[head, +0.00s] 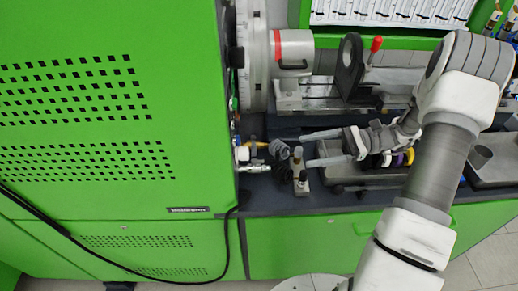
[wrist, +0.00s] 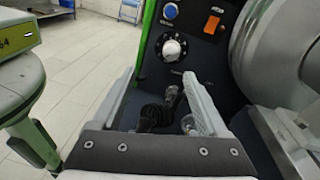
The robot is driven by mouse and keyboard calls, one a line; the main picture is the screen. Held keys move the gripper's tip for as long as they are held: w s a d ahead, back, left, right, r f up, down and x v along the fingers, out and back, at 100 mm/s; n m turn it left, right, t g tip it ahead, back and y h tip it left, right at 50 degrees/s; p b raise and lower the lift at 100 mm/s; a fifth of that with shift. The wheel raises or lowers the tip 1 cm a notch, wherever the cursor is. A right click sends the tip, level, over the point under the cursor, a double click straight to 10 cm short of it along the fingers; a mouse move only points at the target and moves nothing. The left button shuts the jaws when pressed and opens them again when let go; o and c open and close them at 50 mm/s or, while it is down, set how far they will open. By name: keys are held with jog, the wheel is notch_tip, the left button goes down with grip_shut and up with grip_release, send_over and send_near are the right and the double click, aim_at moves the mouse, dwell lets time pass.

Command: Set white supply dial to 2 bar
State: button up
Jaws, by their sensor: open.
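A pale dial (wrist: 172,48) with a dark face and light scale marks around it sits on a dark panel in the upper middle of the wrist view. Its setting is too small to read. My gripper (wrist: 160,73) is open and empty, its two pale fingers pointing toward the panel, with the dial beyond the tips and apart from them. In the head view my gripper (head: 305,150) reaches left toward the green cabinet's side, above the dark bench. The dial's panel face is hidden there behind the cabinet edge.
A blue button (wrist: 170,11) and an orange switch (wrist: 212,24) are above the dial. Dark fittings (wrist: 158,114) lie between my fingers in the wrist view. A large metal drum (wrist: 268,50) stands right of the panel. The green cabinet (head: 110,110) fills the left of the head view.

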aim_at(242, 154)
jog(key=w+a+f+m+t+y, duration=0.1)
jog(key=w+a+f, duration=0.1)
jog(key=a, duration=1.3)
jog(key=shift+w+a+f+m+p, duration=0.2)
jog(key=shift+m+p, duration=0.1)
jog(key=shift+p, duration=0.15)
grip_shut()
